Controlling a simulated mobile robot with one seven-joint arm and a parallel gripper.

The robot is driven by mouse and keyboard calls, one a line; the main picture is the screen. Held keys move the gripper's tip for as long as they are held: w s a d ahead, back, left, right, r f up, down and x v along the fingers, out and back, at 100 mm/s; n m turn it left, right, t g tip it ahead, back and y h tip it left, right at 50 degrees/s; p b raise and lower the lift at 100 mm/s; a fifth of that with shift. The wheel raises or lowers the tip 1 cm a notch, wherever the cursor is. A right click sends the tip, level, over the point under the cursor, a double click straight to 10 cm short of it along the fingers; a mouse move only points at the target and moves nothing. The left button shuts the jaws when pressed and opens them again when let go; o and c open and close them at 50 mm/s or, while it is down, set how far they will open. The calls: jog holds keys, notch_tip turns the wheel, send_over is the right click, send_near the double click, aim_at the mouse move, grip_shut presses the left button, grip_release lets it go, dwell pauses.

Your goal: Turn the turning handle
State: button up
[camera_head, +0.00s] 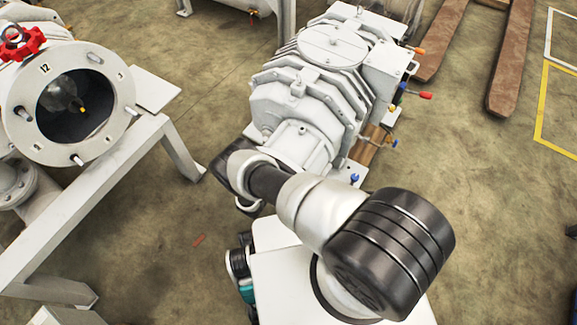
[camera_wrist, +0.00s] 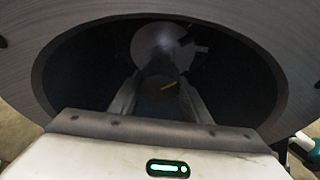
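In the wrist view the fingers of my gripper (camera_wrist: 161,79) stand apart and reach into a dark round opening with a grey rim (camera_wrist: 52,45). A grey rounded metal part (camera_wrist: 160,45) with a small yellow mark below it lies ahead, between the fingertips. I cannot tell whether it is the turning handle or whether the fingers touch it. In the head view my gripper's fingers are hidden, and my wrist is at the front end of the white ribbed machine (camera_head: 300,95). A red handwheel (camera_head: 20,43) shows at the upper left, away from my gripper.
A white flanged chamber (camera_head: 118,85) with protruding studs stands on a white frame (camera_head: 95,185) at the left. Wooden beams (camera_head: 511,65) lie at the upper right. A small red object (camera_head: 198,240) lies on the floor. Open floor extends at the right.

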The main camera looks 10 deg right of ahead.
jog(key=c, duration=0.5)
jog(key=shift+o, duration=0.2)
jog(key=shift+n+g+h, duration=0.6)
jog(key=shift+n, duration=0.5)
jog(key=o, duration=1.1)
